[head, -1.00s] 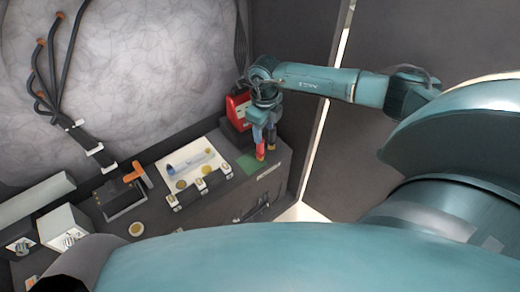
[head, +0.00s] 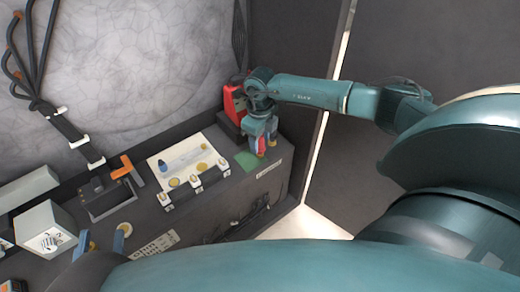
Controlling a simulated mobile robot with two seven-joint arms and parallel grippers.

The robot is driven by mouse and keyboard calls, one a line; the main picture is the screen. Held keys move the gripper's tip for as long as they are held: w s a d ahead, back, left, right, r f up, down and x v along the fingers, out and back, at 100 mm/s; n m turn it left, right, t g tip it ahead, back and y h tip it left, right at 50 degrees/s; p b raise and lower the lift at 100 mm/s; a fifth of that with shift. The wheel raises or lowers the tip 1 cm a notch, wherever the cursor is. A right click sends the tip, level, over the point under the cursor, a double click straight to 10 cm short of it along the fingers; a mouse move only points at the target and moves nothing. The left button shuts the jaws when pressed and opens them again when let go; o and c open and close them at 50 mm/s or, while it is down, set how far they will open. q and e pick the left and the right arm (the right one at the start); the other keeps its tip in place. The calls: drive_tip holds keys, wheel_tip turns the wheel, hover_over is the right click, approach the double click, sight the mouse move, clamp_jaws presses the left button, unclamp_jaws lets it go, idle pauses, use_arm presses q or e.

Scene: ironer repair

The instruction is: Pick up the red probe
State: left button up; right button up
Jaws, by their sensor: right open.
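The red probe (head: 261,144) shows as a small red piece at my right gripper, by the right end of the dark bench. My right gripper (head: 264,146) points down there with its jaws open; the probe is at its fingers, and I cannot tell whether they touch it. A red meter-like device (head: 232,104) stands just behind, partly hidden by the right arm. My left gripper (head: 101,241) shows at the lower left, with two blue fingers apart and nothing visible between them.
A white tray (head: 157,163) with a blue-tipped tube and several round yellowish pieces lies mid-bench. A green pad (head: 246,161) is beside my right gripper. An orange-handled dark fixture (head: 111,202) and a grey box (head: 45,226) stand left. Black cables hang on the back wall.

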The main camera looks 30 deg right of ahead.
clamp_jaws()
idle(0.3)
